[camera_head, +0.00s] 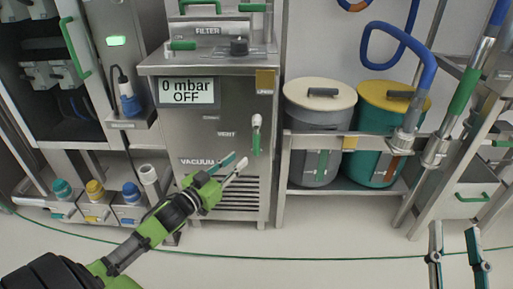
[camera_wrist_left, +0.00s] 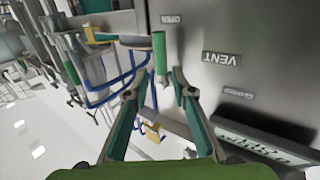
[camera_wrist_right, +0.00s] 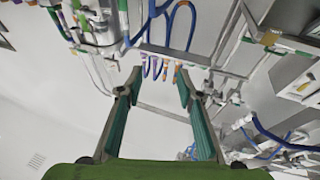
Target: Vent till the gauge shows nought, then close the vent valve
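The steel vacuum unit's display (camera_head: 187,91) reads "0 mbar OFF". The vent valve's green lever (camera_head: 256,143) hangs straight down beside the VENT label (camera_head: 227,134). In the left wrist view, turned upside down, the lever (camera_wrist_left: 160,52) points to the OPEN label (camera_wrist_left: 171,19); the CLOSED label (camera_wrist_left: 238,94) is off to the side. My left gripper (camera_head: 237,166) is open and empty just below and left of the lever, apart from it in the head view. My right gripper (camera_head: 454,229) is open and empty at the lower right, away from the unit.
A grey bin (camera_head: 319,119) and a green-teal bin (camera_head: 373,135) stand in a rack (camera_head: 318,141) right of the unit. A blue hose with a steel wand (camera_head: 440,145) hangs at right. Small colour-capped containers (camera_head: 95,192) stand at lower left. The floor in front is clear.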

